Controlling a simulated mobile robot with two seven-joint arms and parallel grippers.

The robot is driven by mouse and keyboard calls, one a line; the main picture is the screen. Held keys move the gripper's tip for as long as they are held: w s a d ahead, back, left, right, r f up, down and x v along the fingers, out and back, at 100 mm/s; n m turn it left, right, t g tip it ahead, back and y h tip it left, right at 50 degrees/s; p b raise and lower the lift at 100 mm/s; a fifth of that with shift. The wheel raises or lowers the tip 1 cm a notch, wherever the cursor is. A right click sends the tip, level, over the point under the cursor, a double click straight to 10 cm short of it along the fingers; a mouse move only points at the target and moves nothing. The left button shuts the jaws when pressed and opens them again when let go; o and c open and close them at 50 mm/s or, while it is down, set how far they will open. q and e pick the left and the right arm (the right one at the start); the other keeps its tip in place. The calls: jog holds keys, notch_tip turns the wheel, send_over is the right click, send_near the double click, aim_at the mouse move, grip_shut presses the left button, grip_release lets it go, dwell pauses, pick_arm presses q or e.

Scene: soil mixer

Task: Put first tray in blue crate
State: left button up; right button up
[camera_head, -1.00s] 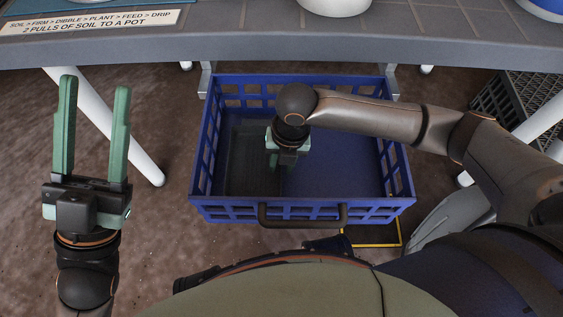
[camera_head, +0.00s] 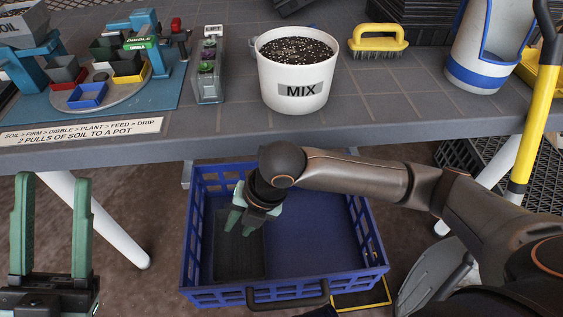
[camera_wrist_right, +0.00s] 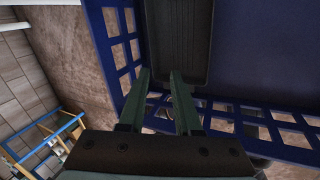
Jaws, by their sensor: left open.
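The blue crate (camera_head: 315,228) sits on the floor under the front edge of the table; it also shows in the right wrist view (camera_wrist_right: 262,55). A black tray (camera_head: 240,258) lies flat inside it, along the left side, and shows beyond the fingers in the right wrist view (camera_wrist_right: 180,35). My left gripper (camera_head: 52,182) is open and empty, left of the crate.
The table (camera_head: 370,130) holds a white MIX bucket (camera_head: 297,75), a yellow brush (camera_head: 378,44) and a turntable with small pots (camera_head: 105,85). White table legs (camera_head: 105,222) flank the crate. A black crate (camera_head: 465,155) stands behind right.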

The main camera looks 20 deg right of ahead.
jog(key=w+a+r+m+t+y, duration=0.1)
jog(key=a+r+m+t+y, duration=0.3)
jog(key=r, duration=0.3)
jog(key=w+a+r+m+t+y, duration=0.2)
jog(key=a+r+m+t+y, duration=0.1)
jog(key=r+m+t+y, duration=0.3)
jog(key=s+d+r+m+t+y, duration=0.1)
jog(key=s+d+r+m+t, duration=0.7)
jog(key=d+r, duration=0.6)
jog(key=shift+s+d+r+t, duration=0.25)
jog(key=shift+s+r+t, duration=0.5)
jog(key=shift+s+t, duration=0.3)
jog(key=shift+d, duration=0.1)
